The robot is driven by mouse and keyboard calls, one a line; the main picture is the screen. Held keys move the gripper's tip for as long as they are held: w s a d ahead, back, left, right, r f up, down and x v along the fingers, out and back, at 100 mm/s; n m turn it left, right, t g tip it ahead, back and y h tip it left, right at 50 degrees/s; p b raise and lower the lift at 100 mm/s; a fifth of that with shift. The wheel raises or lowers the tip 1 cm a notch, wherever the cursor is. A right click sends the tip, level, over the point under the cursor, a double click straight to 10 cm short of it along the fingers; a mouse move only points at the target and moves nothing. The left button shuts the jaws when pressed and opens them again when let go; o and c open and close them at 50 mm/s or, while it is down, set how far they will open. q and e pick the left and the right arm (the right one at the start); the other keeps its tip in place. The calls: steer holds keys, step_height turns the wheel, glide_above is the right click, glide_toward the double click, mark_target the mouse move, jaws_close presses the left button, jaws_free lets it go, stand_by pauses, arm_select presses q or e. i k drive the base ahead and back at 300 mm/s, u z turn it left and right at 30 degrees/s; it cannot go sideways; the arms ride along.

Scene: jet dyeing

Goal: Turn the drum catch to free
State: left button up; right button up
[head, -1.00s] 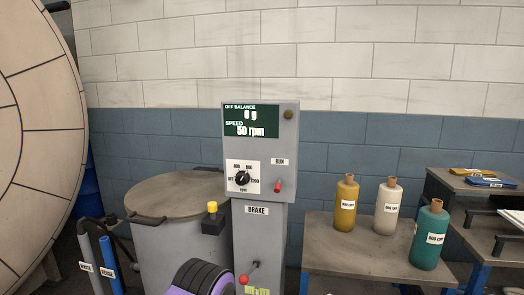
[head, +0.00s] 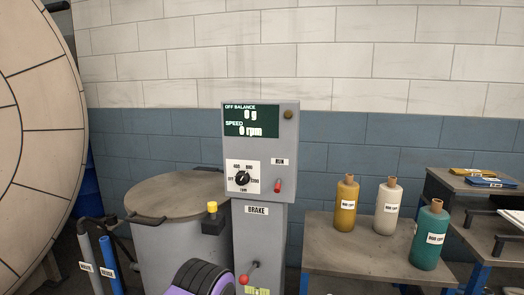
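A round grey drum with a flat lid (head: 175,194) stands left of the control post. At its right rim sits a black block with a yellow knob (head: 212,207); no label shows on it, so I cannot tell whether this is the drum catch or how it is set. The grey control panel (head: 290,150) has a dark display (head: 251,121) reading off balance 0 g and speed 0 rpm. Below are a black dial (head: 243,178), a red RUN switch (head: 278,186) and a red-balled lever (head: 245,280) under the BRAKE label.
A bench (head: 325,248) at right holds a yellow bottle (head: 346,220), a white bottle (head: 388,222) and a teal bottle (head: 430,252). Blue and grey hoses (head: 108,262) stand at lower left. A large round panelled face (head: 35,130) fills the left edge.

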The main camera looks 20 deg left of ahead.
mark_target(212, 205)
steer(key=k, duration=0.4)
steer(key=u, duration=1.2)
steer(key=i, duration=0.75)
steer(key=z, duration=0.05)
